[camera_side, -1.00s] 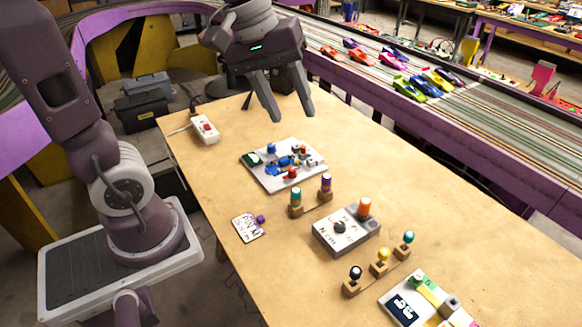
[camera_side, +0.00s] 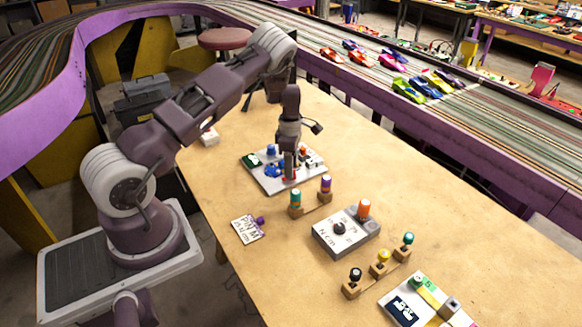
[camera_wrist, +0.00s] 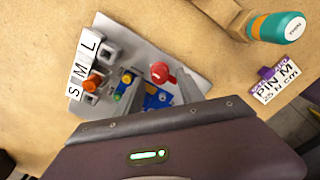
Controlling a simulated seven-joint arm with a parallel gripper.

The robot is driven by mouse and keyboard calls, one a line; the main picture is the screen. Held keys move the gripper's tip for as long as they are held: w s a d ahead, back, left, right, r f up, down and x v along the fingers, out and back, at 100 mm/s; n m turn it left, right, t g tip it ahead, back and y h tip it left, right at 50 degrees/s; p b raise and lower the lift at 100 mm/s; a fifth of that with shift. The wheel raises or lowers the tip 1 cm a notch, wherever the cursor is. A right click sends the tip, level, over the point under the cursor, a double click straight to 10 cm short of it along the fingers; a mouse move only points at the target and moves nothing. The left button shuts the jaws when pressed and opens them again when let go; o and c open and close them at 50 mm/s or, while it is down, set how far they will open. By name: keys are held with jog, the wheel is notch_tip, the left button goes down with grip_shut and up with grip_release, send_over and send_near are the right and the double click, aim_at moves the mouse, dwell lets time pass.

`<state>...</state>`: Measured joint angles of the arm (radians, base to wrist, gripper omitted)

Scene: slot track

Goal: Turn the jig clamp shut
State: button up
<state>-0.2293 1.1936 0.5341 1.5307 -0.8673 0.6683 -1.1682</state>
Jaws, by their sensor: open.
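The jig is a light grey plate (camera_side: 268,183) on the bench, and it also shows in the wrist view (camera_wrist: 133,38). It carries a blue car chassis (camera_wrist: 153,98). The clamp's red round knob with a short red arm (camera_wrist: 161,72) stands on the plate; in the side view only a bit of red (camera_side: 291,179) shows by my fingertips. My gripper (camera_side: 289,170) points down over the plate's near part, close to the red knob. In the wrist view my open fingers (camera_wrist: 155,88) lie either side of the chassis and knob area. Contact with the knob cannot be told.
Sockets marked S, M, L (camera_wrist: 82,68) stand on the plate, with an orange piece. Teal (camera_side: 295,197) and purple (camera_side: 326,186) handled drivers stand nearby. A PIN M card (camera_side: 248,229) lies on the bench. A grey box with an orange-topped piece (camera_side: 345,235) stands farther right.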

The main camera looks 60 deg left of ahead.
jog(key=shift+f, duration=0.4)
jog(key=shift+c, duration=0.5)
grip_shut()
